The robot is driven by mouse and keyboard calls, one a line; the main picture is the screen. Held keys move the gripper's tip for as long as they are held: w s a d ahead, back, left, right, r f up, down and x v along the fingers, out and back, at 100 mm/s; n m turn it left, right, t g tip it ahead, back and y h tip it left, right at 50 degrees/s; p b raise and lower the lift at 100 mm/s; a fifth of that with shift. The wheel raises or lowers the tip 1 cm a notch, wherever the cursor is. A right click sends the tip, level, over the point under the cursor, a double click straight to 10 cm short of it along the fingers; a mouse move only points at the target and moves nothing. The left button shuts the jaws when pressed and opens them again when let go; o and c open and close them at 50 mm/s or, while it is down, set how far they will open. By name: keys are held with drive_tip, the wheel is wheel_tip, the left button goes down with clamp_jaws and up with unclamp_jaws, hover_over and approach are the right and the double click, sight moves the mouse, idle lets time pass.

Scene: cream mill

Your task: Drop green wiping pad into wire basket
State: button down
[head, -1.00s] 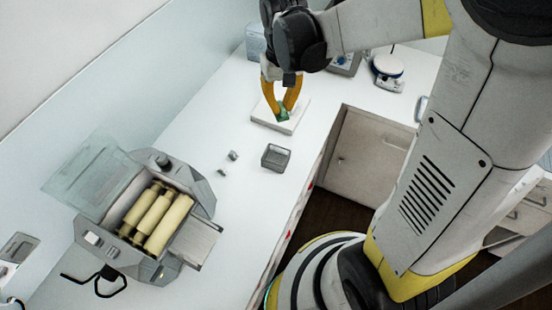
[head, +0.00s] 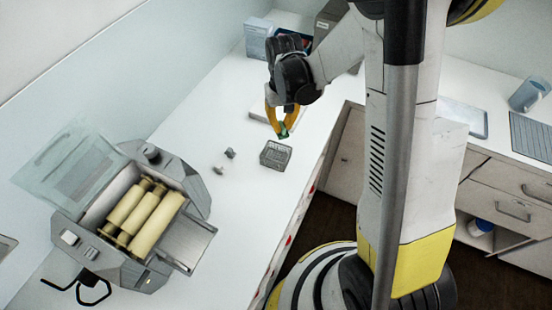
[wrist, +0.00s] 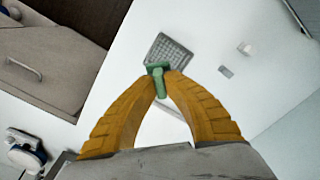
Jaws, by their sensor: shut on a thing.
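My gripper (head: 283,127) has two yellow-orange fingers and is shut on the green wiping pad (head: 284,133). In the wrist view the fingertips pinch the pad (wrist: 158,80) between them. The wire basket (head: 275,155) is a small grey mesh box on the white counter, just below and slightly left of the pad in the head view. In the wrist view the basket (wrist: 168,52) shows beyond the fingertips, its near edge partly behind the pad. The pad is held above the counter, near the basket; the exact height is hard to tell.
A roller machine (head: 140,215) with a raised clear cover stands on the counter at left. A pale flat block (head: 262,112) lies behind my gripper. Boxes stand at the back. The counter around the basket is otherwise clear.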

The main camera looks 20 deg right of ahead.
wheel_tip(320, 180, down, 4)
drive_tip(key=shift+f+b, duration=0.25)
drive_tip(key=shift+b, duration=0.95)
drive_tip(key=c, duration=1.5)
unclamp_jaws()
drive_tip(key=shift+r, duration=0.1)
wheel_tip(320, 180, up, 12)
